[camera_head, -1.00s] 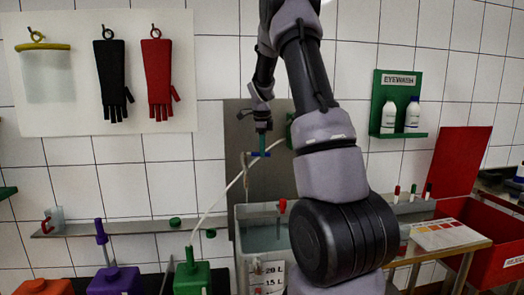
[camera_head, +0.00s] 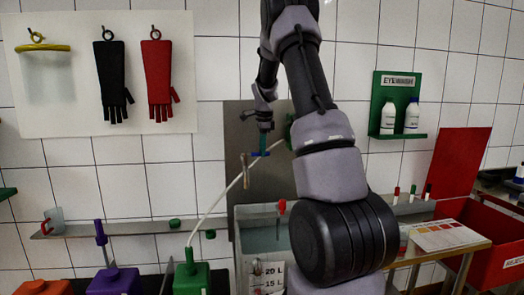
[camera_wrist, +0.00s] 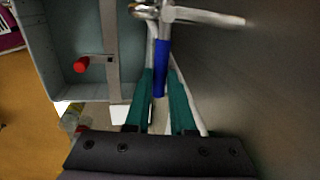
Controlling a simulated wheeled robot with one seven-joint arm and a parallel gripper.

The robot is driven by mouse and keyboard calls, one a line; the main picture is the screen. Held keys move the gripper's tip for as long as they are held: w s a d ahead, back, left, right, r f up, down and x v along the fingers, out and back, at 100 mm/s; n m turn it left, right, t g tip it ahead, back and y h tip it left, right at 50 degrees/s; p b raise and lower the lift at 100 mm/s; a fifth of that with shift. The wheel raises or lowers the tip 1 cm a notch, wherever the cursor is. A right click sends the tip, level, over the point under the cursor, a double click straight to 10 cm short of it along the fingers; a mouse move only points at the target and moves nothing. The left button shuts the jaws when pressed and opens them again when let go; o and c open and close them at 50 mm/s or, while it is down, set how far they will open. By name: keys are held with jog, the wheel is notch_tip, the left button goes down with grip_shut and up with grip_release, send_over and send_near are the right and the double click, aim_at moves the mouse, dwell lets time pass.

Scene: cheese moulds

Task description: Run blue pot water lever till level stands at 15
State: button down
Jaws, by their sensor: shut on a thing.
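The blue lever (camera_wrist: 161,68) shows in the wrist view below a metal tap fitting (camera_wrist: 146,10). My gripper (camera_wrist: 160,80) has its teal fingers closed around this lever, one on each side. In the head view my gripper (camera_head: 264,141) is high in front of a grey wall panel, with the blue lever (camera_head: 260,154) at its fingertips. The pale tank (camera_head: 249,240) stands below, with marks reading 20 L and 15 L on its front. My arm hides its right part. I cannot read the water level against the marks.
A red-tipped rod (camera_head: 282,208) stands at the tank. A white hose (camera_head: 213,205) runs from the green container (camera_head: 191,279) up towards the tap. Purple (camera_head: 113,281) and orange (camera_head: 43,287) containers stand at left. A red bin (camera_head: 485,235) is at right.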

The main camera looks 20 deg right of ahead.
jog(key=shift+w+r, duration=0.15)
jog(key=c, duration=0.8)
grip_release()
jog(key=shift+o, duration=0.2)
notch_tip(320, 180, up, 10)
jog(key=s, duration=0.2)
jog(key=shift+a+r, duration=0.15)
jog(key=shift+r, duration=0.1)
